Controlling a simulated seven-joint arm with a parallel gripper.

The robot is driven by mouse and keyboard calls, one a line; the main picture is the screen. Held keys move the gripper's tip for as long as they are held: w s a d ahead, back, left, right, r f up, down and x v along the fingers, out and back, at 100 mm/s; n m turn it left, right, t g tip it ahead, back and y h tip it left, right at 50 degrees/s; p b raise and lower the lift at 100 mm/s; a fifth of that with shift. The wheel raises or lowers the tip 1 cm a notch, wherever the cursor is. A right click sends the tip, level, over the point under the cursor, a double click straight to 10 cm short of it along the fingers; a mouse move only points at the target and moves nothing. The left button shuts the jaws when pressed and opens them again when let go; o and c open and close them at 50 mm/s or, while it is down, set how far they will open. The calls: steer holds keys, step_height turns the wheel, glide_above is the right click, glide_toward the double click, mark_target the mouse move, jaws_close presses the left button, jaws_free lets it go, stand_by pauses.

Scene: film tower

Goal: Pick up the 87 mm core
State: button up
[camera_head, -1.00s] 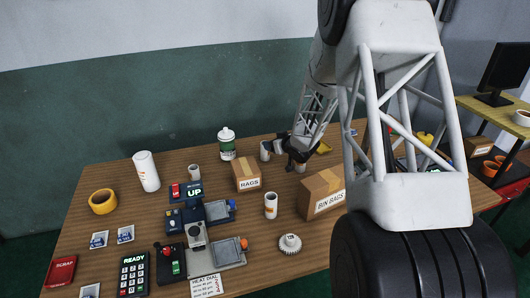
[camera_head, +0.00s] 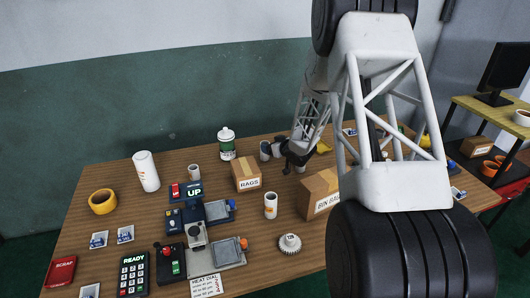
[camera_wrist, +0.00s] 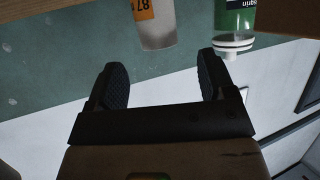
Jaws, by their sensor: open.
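The 87 mm core is a pale cylinder with an orange "87" label (camera_wrist: 155,22). It shows upside down at the top of the wrist view, beyond my fingertips and apart from them. A pale cylinder just left of my gripper in the head view (camera_head: 265,151) looks like the same core; its label cannot be read there. My gripper (camera_wrist: 162,78) is open, with nothing between its two dark fingers. In the head view my gripper (camera_head: 287,150) is low over the back of the table, and its fingers are hard to make out.
A green jar with a white lid (camera_head: 227,144) stands left of the core; it also shows in the wrist view (camera_wrist: 236,22). The RAGS box (camera_head: 246,176) and BIN BAGS box (camera_head: 320,193) stand nearer the front. Another white cylinder (camera_head: 271,206) stands between them.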

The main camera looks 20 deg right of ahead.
steer(key=shift+w+a+f, duration=0.1)
steer(key=shift+w, duration=0.3)
steer(key=shift+x, duration=2.6)
steer(key=shift+f, duration=0.1)
steer(key=c, duration=1)
step_height(320, 180, up, 10)
